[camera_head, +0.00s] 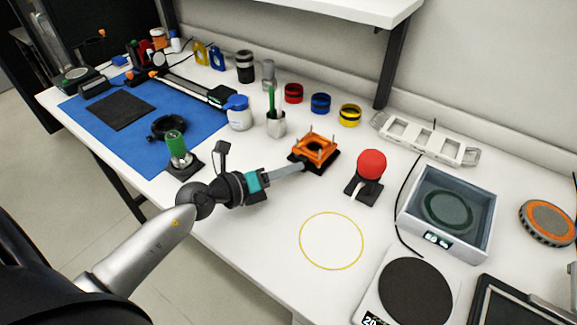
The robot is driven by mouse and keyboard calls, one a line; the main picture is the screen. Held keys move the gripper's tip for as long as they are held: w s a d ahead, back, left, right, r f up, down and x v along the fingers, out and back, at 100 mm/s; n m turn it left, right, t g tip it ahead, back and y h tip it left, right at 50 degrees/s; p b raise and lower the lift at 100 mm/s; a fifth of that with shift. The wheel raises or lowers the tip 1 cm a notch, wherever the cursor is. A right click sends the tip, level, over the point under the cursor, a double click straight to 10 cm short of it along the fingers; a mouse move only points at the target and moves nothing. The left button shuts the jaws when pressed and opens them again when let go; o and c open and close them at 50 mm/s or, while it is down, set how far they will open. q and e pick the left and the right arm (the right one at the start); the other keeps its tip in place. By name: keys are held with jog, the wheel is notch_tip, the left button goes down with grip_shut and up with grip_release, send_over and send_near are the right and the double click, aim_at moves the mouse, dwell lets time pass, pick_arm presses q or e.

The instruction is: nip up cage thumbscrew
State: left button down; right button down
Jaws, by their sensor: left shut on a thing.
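The orange cage (315,147) stands on a dark base plate near the middle of the white bench, with short light rods standing up at its corners. My left gripper (300,167) reaches in from the left, and its tip is at the cage's near left side. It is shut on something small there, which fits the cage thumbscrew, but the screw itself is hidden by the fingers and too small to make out. My right gripper is not in view.
A red ball on a black stand (371,165) is just right of the cage. A green-topped post (176,146) stands near my left arm. A white cup with pens (276,124) is behind. The yellow ring outline (332,241) encloses bare bench.

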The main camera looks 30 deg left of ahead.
pick_arm(q)
jog(key=m+y+p, duration=0.1)
jog(key=m+p, duration=0.1)
jog(key=p, duration=0.3)
jog(key=m+y+p, duration=0.2)
jog(key=p, duration=0.3)
jog(key=m+y+p, duration=0.1)
jog(key=m+p, duration=0.1)
jog(key=p, duration=0.4)
jog(key=shift+d+r+m+y, duration=0.35)
jog(key=shift+m+y, duration=0.05)
jog(key=shift+d+f+m+y+p, duration=0.1)
jog(key=shift+m+y+p, duration=0.3)
jog(key=shift+m+p, duration=0.3)
jog(key=shift+m+y+p, duration=0.4)
jog(key=shift+m, duration=0.1)
jog(key=shift+d+f+m+t+y, duration=0.1)
jog(key=shift+f+m+t+y, duration=0.15)
jog(key=shift+m+y, duration=0.45)
jog(key=shift+s+m+t+y, duration=0.1)
jog(key=shift+m+t+y, duration=0.2)
jog(key=shift+m, duration=0.6)
jog(key=c, duration=1.1)
grip_release()
